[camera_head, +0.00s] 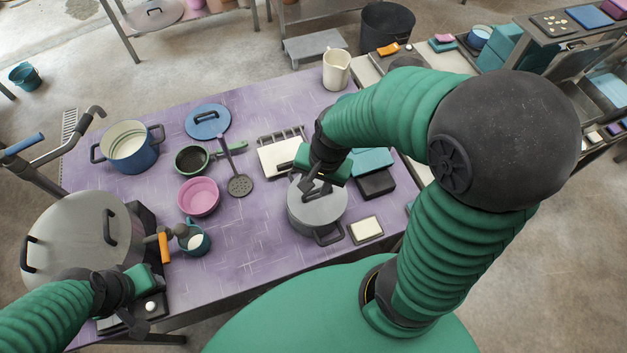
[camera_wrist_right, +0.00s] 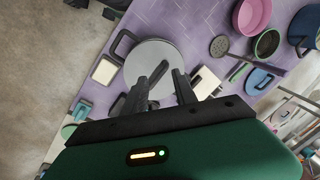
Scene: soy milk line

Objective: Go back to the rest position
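A grey pot (camera_head: 316,208) with its lid on stands on the purple table (camera_head: 250,260); its round grey lid also shows in the right wrist view (camera_wrist_right: 156,62). My right gripper (camera_head: 317,187) is over the lid. Whether the fingertips touch the lid knob I cannot tell. My left gripper (camera_head: 142,308) is low at the left, by the front left table corner; its fingers are partly hidden, and I cannot tell how they stand.
A large lidded steel pot (camera_head: 80,243) stands close to my left gripper, with a small teal cup (camera_head: 196,241) nearby. A pink bowl (camera_head: 199,197), a blue pot (camera_head: 130,148) and a skimmer (camera_head: 238,184) lie further back. A white dish (camera_head: 367,229) sits right of the grey pot. The front middle table is clear.

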